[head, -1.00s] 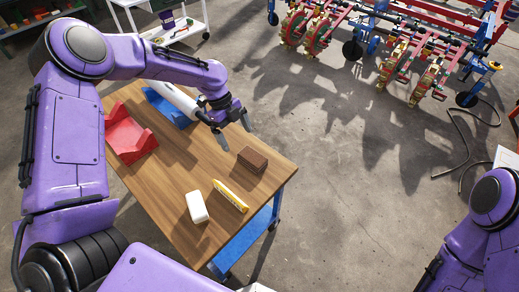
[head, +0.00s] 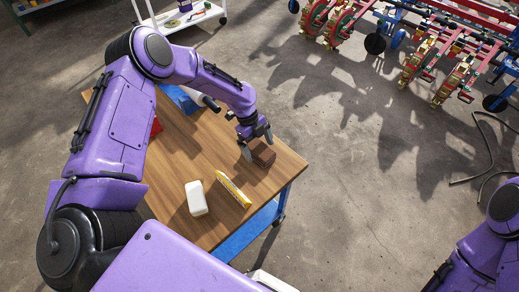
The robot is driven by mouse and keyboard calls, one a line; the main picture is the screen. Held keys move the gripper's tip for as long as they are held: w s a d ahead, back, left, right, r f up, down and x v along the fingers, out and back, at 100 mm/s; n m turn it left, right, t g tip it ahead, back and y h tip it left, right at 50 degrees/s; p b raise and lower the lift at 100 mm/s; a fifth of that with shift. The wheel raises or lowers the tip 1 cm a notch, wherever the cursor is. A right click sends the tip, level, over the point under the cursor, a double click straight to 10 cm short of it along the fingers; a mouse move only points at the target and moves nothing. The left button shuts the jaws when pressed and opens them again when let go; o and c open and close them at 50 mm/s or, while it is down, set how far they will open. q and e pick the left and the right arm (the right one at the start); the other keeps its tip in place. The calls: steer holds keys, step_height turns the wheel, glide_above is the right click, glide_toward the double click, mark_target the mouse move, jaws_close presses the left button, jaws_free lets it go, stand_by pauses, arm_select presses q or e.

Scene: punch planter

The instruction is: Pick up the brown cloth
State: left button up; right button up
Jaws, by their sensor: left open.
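The brown cloth (head: 264,154) is a small folded, block-like bundle near the right corner of the wooden table (head: 180,140). My left gripper (head: 257,147) is right at it, pointing down, with its fingers apart. One finger shows on the left side of the cloth and the other at its far right side. I cannot tell whether the fingers touch it. My right arm shows at the lower right edge, but its gripper is out of view.
A yellow box-like item (head: 234,190) and a white rounded block (head: 196,198) lie on the table in front of the cloth. A red holder (head: 156,127) and a blue one (head: 180,98) are partly hidden behind my left arm.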

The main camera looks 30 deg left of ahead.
arm_select(q)
steer(key=shift+d+f, duration=0.25)
steer(key=shift+f, duration=0.35)
steer(key=shift+s+f+b, duration=0.1)
steer(key=shift+f+b, duration=0.1)
steer(key=shift+b, duration=0.1)
steer(key=c, duration=1.1)
